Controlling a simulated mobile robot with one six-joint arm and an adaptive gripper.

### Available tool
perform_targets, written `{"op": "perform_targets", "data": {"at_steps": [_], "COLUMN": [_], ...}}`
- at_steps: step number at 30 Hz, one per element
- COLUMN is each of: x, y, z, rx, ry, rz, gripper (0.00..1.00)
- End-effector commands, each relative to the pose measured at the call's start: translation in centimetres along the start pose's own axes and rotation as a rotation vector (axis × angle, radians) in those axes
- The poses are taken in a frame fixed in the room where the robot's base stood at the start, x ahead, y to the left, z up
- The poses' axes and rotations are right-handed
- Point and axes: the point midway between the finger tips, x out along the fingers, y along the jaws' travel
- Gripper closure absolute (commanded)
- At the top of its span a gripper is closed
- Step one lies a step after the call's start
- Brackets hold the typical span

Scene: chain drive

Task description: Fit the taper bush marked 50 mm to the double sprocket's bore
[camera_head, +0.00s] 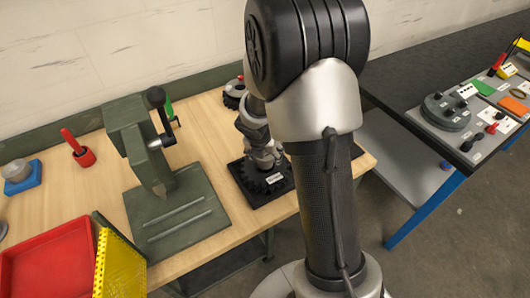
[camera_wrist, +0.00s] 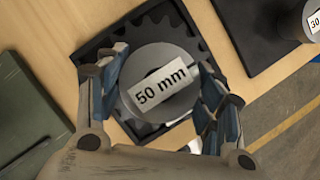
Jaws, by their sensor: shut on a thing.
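The taper bush (camera_wrist: 160,92), a grey round part with a white "50 mm" label, sits between the fingers of my gripper (camera_wrist: 162,85), which is shut on it. The double sprocket (camera_wrist: 188,22), black and toothed, lies directly under the bush in the wrist view. In the head view my gripper (camera_head: 263,156) is over the sprocket (camera_head: 255,185). The bush covers the bore, so I cannot tell whether it is inside or just above it. The sprocket rests on a black square tray (camera_wrist: 88,47).
A dark mat (camera_wrist: 250,40) with a bush labelled "30" (camera_wrist: 312,22) lies to the right in the wrist view. The wooden bench's front edge is close to the sprocket.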

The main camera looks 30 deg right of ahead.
Motion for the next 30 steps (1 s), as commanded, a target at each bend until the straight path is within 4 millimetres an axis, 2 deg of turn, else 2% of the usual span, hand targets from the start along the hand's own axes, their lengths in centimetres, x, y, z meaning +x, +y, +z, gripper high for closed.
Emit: {"op": "perform_targets", "data": {"at_steps": [10,30], "x": [0.1,1.6], "y": [0.1,0.1], "z": [0.0,-0.6], "rx": [0.001,0.001], "ry": [-0.002,-0.002], "rz": [0.001,0.001], "gripper": [0.82,0.82]}}
